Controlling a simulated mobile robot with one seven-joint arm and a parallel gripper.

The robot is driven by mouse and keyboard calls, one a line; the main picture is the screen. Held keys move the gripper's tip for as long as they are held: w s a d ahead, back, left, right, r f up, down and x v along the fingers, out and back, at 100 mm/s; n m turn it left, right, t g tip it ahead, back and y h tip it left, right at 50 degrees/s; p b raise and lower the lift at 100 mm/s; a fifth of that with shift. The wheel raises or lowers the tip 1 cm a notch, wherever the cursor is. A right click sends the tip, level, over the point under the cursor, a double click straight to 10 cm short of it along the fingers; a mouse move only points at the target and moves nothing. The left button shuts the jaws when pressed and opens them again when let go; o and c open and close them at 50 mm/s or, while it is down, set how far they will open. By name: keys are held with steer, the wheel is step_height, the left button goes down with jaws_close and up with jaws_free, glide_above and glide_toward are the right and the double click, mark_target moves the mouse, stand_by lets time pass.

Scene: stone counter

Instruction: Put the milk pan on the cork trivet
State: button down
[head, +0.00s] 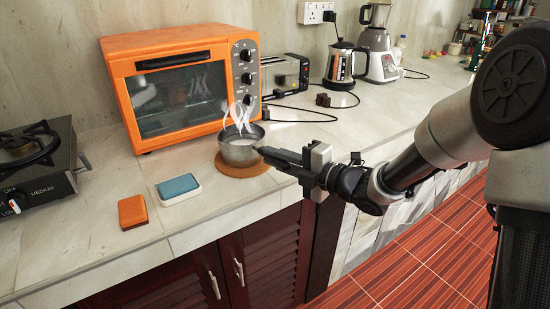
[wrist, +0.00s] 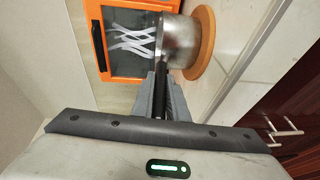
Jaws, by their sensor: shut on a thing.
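The milk pan (head: 240,150) is a small grey metal pan with white wavy steam marks above it. It is upright over the round orange-brown cork trivet (head: 240,174), its base within the trivet's outline. Whether it touches the trivet or hovers just above is hard to tell. My gripper (head: 272,155) comes from the right and is shut on the pan's handle, which the fingers mostly hide. In the wrist view, the fingers (wrist: 161,92) point at the pan's wall (wrist: 180,40), with the trivet's rim (wrist: 209,40) showing beyond the base.
An orange toaster oven (head: 180,85) stands close behind the pan. A blue-and-white sponge or dish (head: 178,188) and an orange block (head: 132,211) lie to the left in front. A stove (head: 35,165) is at far left. A toaster (head: 285,75), kettle (head: 340,65) and blender (head: 378,50) stand behind right.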

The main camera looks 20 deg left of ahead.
steer(key=c, duration=1.7)
jaws_free()
steer(key=shift+c, duration=0.2)
steer(key=shift+r+p, duration=0.3)
steer(key=shift+p, duration=0.1)
steer(key=p+v, duration=0.1)
steer(key=v, duration=1.1)
steer(key=shift+f, duration=0.15)
